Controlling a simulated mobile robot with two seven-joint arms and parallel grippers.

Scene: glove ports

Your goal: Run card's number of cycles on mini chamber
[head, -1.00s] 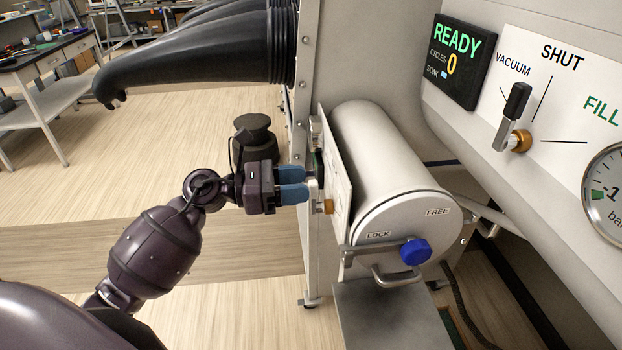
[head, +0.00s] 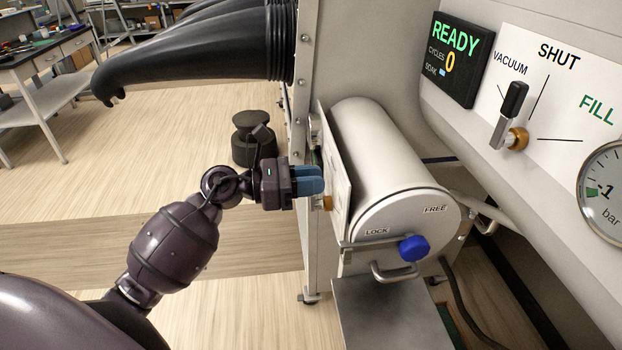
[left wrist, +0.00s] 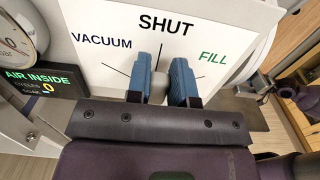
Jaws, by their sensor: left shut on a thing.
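My left gripper (head: 318,181) is at the white panel (head: 338,165) on the left side of the mini chamber (head: 385,150). In the left wrist view its blue fingers (left wrist: 163,82) are shut on a grey valve handle (left wrist: 158,87), below the word SHUT. VACUUM is printed to the left and FILL to the right; the fingers hide most of the handle, so I cannot tell its exact setting. A display (left wrist: 40,85) beside the panel reads AIR INSIDE, with a 0. The chamber's round door (head: 405,225) is closed, its blue knob (head: 412,248) between LOCK and FREE. My right gripper is not in view.
Another display (head: 455,58) reads READY, cycles 0. A second valve lever (head: 510,115) and a gauge (head: 606,190) are on the right wall. Black gloves (head: 190,55) stick out above my arm. A metal shelf (head: 385,315) sits below the door. Open floor lies left.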

